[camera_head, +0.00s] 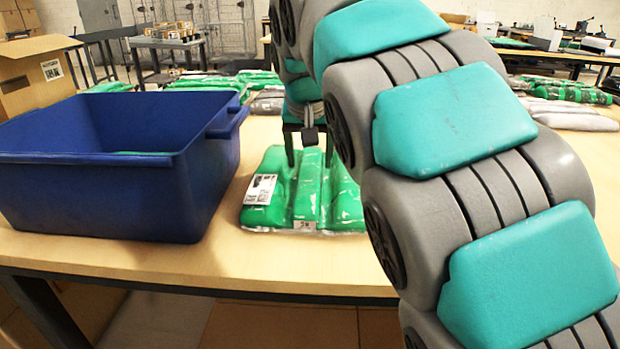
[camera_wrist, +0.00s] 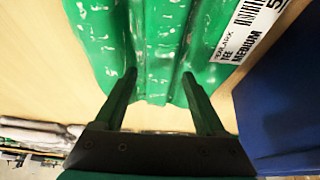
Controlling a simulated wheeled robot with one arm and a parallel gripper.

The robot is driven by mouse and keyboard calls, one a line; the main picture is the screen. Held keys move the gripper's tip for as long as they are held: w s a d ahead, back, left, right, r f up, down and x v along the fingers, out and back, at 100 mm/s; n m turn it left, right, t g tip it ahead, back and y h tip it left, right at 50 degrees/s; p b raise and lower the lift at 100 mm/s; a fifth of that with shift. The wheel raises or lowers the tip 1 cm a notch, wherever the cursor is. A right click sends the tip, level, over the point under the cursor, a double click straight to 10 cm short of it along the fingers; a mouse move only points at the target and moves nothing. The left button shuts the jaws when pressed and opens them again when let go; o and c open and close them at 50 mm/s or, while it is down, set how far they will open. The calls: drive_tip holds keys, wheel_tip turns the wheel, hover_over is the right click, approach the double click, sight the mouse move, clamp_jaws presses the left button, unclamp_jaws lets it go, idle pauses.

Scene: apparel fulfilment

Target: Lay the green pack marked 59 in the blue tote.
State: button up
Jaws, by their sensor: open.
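A green pack (camera_head: 311,205) in clear wrap lies flat on the table, right of the blue tote (camera_head: 110,197). It has a white label and a small front tag too small to read surely. In the wrist view the pack (camera_wrist: 158,40) fills the top, its label reading "MEDIUM" with a number starting with 5, cut off. The tote (camera_wrist: 285,95) shows at the right there. My gripper (camera_head: 310,160) is open, pointing down over the pack, its two fingers (camera_wrist: 160,77) spread across a raised fold. Whether they touch the pack I cannot tell. My arm hides the pack's right side.
More green packs (camera_head: 210,83) and grey packs lie behind on the table, with others (camera_head: 565,92) at the back right. An open cardboard box (camera_head: 35,75) stands behind the tote at the left. A strip of green shows inside the tote. The table's front strip is clear.

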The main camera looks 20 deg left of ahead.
sight(310, 170)
drive_tip(key=shift+x, duration=1.55)
clamp_jaws()
